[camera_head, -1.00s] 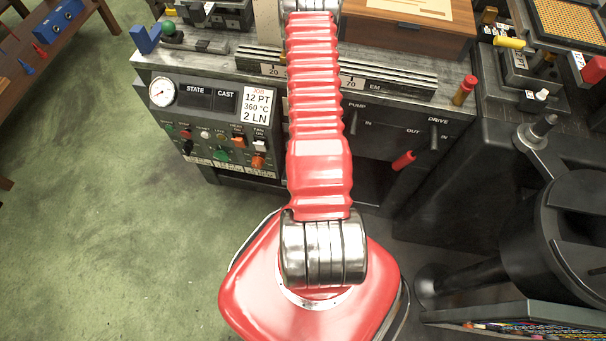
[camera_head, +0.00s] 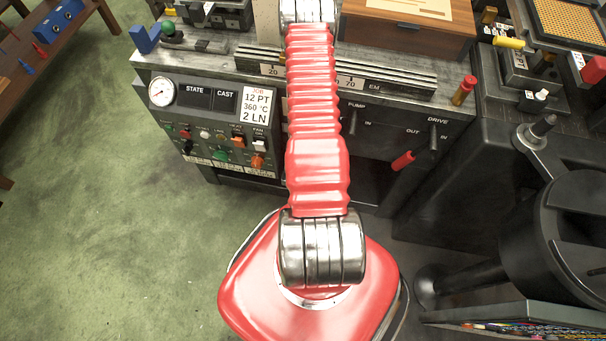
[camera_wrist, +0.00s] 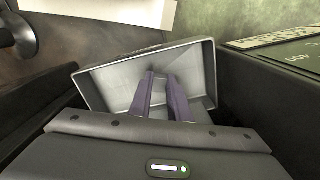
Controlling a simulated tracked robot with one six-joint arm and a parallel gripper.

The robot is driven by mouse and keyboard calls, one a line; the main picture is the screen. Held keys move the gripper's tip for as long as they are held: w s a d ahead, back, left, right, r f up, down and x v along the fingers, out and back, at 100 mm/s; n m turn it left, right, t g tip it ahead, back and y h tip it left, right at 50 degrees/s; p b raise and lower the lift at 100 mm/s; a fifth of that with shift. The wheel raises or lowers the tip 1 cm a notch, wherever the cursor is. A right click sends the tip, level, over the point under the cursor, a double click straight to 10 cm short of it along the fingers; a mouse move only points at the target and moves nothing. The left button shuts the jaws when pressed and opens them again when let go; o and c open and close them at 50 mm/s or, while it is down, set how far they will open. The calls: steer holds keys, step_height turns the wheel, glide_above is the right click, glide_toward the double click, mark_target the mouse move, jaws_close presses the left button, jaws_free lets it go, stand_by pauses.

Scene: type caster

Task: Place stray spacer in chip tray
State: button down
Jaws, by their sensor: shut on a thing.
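In the wrist view my gripper (camera_wrist: 161,77) points into a grey, shallow, rimmed tray (camera_wrist: 110,82), which looks like the chip tray. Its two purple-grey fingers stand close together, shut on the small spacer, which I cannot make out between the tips. The fingertips are over the tray's inside; how high above its floor is not clear. No other thing shows clearly in the visible part of the tray. In the head view my red arm reaches away over the machine, and my gripper is out of view beyond the top edge.
The caster's control panel (camera_head: 212,125) and its steel top (camera_head: 390,65) lie under my arm. A wooden box (camera_head: 405,35) stands to the right on top. A black round machine (camera_head: 560,230) is at right. Green floor (camera_head: 90,220) is open at left. Dark walls flank the tray in the wrist view.

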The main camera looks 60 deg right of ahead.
steer(key=c, duration=1.7)
jaws_free()
steer(key=shift+o, duration=0.2)
step_height(320, 180, up, 12)
